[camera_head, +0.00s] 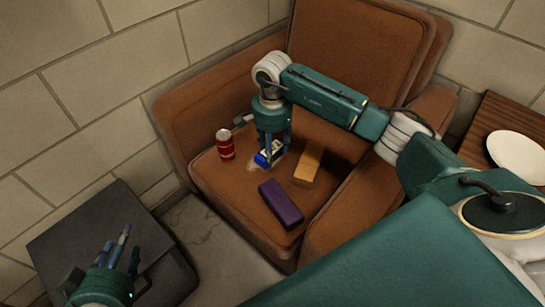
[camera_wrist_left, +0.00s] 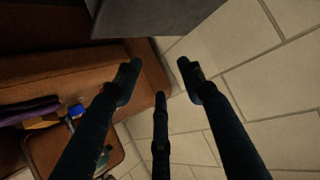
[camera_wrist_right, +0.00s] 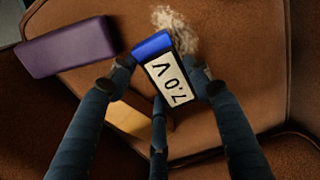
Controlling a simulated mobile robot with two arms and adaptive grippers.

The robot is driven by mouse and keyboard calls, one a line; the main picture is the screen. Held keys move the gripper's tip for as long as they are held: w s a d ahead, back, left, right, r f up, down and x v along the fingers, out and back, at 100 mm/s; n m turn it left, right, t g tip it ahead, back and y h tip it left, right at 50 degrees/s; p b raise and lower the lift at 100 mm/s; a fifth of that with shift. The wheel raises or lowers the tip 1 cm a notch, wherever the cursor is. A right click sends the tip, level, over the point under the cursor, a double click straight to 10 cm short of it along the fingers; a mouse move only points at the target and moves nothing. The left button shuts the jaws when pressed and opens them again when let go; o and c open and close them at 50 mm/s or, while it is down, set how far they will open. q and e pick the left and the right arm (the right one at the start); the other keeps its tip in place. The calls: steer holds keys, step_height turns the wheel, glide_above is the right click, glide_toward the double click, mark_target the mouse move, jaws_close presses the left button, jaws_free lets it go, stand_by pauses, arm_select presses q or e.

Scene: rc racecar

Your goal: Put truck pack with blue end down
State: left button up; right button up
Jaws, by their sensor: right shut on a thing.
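The truck pack (camera_head: 262,158) is a small block with a blue end and a white label. My right gripper (camera_head: 270,153) is shut on it, low over the brown armchair's seat (camera_head: 235,188). In the right wrist view the pack (camera_wrist_right: 170,80) shows its white face with "7.0 V", and its blue end points to the top of the picture. I cannot tell whether the pack touches the seat or stands upright. My left gripper (camera_head: 128,250) is open and empty, above a dark grey box-like table (camera_head: 75,235); its spread fingers also show in the left wrist view (camera_wrist_left: 160,80).
A red can (camera_head: 225,145) stands left of the pack on the seat. A purple block (camera_head: 281,205) lies in front, and an orange-tan block (camera_head: 308,163) lies to the right. A pale patch marks the seat beside the pack. A wooden table (camera_head: 490,125) with a white plate (camera_head: 518,155) stands at right.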

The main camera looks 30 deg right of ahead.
step_height(320, 180, down, 3)
steer(key=shift+f+b, duration=0.1)
steer(key=shift+b, duration=0.2)
arm_select(q)
steer(key=w+r+t, duration=0.1)
steer(key=w+d+r+t, duration=0.1)
steer(key=r, duration=0.1)
steer(key=shift+w+r+h, duration=0.15)
steer(key=shift+r+h, duration=0.1)
steer(key=shift+h, duration=0.05)
arm_select(e)
steer(key=shift+f, duration=0.25)
arm_select(q)
steer(key=shift+w+d+r+t, duration=0.15)
steer(key=shift+w+r+t, duration=0.15)
steer(key=shift+r, duration=0.3)
steer(key=shift+w+d+r+t, duration=0.15)
steer(key=shift+w+r+t, duration=0.15)
steer(key=shift+r, duration=0.3)
arm_select(e)
steer(key=o, duration=1.3)
arm_select(q)
steer(key=shift+s, duration=0.1)
